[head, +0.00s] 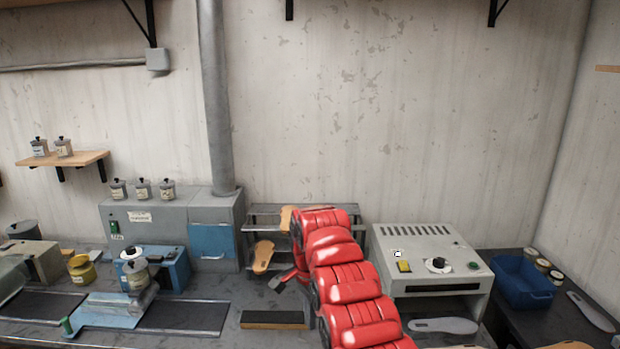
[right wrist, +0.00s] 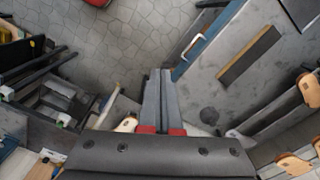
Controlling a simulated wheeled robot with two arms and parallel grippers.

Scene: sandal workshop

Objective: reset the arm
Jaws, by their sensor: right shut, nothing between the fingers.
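My right arm, in red padded segments, rises from the bottom of the head view and bends over in front of the metal rack. My right gripper (head: 277,283) hangs low at its left side, small and partly hidden by the arm. In the right wrist view the two grey fingers of the right gripper (right wrist: 158,76) lie together, shut and empty. A tan sole (head: 264,256) is on the metal rack (head: 257,232), to the left of the arm. My left gripper shows in neither view.
A dark bar with a wooden edge (head: 273,319) lies on the bench below the gripper. A white machine (head: 437,263) stands close to the right of the arm, with a blue bin (head: 523,283) beyond it. A blue machine (head: 158,268) stands left. Bare bench lies between.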

